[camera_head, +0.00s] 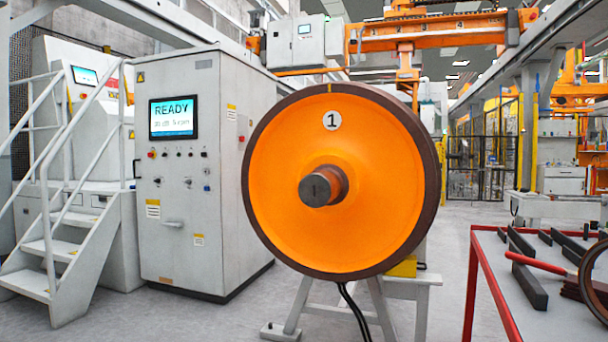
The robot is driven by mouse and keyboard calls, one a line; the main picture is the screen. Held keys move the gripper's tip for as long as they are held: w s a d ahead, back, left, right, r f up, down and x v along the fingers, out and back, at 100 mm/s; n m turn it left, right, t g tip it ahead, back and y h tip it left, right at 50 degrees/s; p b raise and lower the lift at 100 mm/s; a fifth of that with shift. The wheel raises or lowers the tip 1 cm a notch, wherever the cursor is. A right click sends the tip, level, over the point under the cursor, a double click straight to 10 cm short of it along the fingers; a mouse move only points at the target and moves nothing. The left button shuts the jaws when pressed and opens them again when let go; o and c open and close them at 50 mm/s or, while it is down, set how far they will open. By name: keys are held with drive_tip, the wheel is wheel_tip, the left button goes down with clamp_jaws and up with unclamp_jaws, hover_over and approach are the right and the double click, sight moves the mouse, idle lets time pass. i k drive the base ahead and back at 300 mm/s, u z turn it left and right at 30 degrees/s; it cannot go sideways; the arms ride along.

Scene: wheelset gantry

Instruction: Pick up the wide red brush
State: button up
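A long red handle (536,262) lies on the table at the lower right. It runs towards a dark red block near the right edge, and together they look like the wide red brush. The dark ring beside it partly hides its right end, so I cannot see its full shape. My gripper is not in view.
The grey table (560,322) has a red frame and holds several dark bars (529,286) and a dark ring (597,280). A big orange wheel (290,215) stands on a support in the middle. A grey cabinet (190,250) and white stairs (62,252) are left.

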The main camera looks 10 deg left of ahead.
sight(550, 268)
drive_tip(key=u, duration=1.85)
drive_tip(key=i, duration=1.1)
drive_tip(key=z, duration=3.2)
